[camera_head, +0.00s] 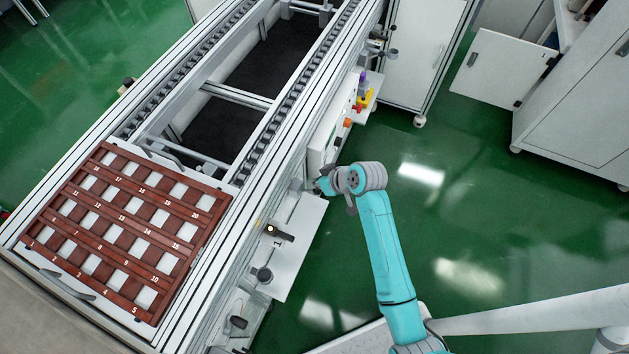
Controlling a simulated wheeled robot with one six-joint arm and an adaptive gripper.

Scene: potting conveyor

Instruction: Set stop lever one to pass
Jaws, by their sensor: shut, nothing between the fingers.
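A side panel with small devices runs along the right flank of the conveyor (215,262). One dark device with a lit orange spot (280,234) sits on it, and a round dark knob (264,275) stands below. I cannot tell which part is stop lever one, nor its setting; no label for it is readable. My gripper (308,186) is at the conveyor's right side, above that lit device and close to a white box. It is mostly hidden by my wrist, appears shut and holds nothing visible. Contact with anything cannot be told.
A brown tray (143,307) with numbered cells and white squares lies on the conveyor's near end. An orange button (348,122) and a red-yellow part (364,99) sit farther along. White cabinets (571,118) stand right. The green floor (470,230) is open.

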